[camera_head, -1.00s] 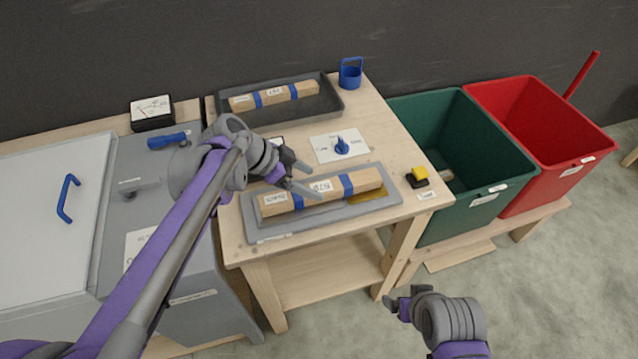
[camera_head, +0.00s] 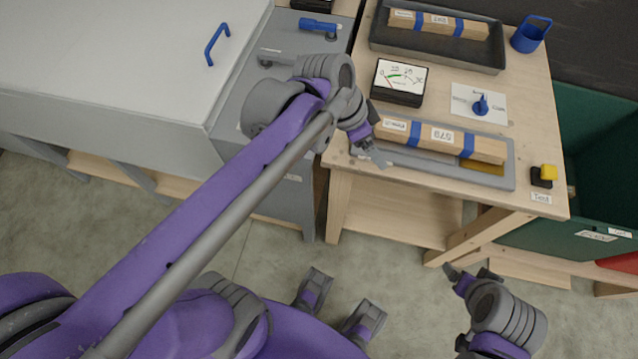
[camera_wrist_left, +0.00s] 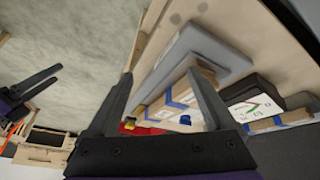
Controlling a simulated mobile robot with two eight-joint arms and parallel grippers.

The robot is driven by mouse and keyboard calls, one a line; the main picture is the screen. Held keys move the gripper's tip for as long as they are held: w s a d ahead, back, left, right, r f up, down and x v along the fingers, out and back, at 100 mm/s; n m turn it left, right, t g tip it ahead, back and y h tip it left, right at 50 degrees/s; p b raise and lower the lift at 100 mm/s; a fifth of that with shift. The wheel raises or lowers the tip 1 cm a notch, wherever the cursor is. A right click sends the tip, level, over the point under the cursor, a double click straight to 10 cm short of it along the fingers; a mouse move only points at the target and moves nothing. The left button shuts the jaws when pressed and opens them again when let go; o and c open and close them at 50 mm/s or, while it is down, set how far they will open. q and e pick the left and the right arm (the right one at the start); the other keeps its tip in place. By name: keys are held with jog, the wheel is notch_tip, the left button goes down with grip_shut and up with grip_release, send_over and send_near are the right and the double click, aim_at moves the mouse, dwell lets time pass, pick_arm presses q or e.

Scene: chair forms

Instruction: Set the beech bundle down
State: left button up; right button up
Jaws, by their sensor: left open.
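The beech bundle (camera_head: 440,139) is a pale wooden block with blue bands and white labels, one reading 579. It lies flat on a grey tray (camera_head: 508,172) on the wooden bench. My left gripper (camera_head: 372,152) is open at the bundle's left end. In the left wrist view, the bundle (camera_wrist_left: 170,104) shows between and beyond the two spread fingers (camera_wrist_left: 160,100), which do not clamp it. My right gripper (camera_head: 470,272) is low in front of the bench, empty, its fingers apart.
Behind are a dial meter (camera_head: 400,82), a card with a blue knob (camera_head: 481,104), a dark tray (camera_head: 492,60) with another banded bundle (camera_head: 438,23), and a blue cup (camera_head: 530,36). A yellow-topped block (camera_head: 545,174) sits at right. A green bin (camera_head: 592,150) stands beyond.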

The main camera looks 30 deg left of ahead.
pick_arm(q)
jog(key=s+a+f+n+t+y, duration=0.1)
jog(key=s+a+f+n+y, duration=0.3)
jog(key=s+f, duration=0.5)
jog(key=s+a+n, duration=0.2)
jog(key=n, duration=0.1)
jog(key=shift+s+n+t, duration=0.15)
jog(key=shift+n+t, duration=0.25)
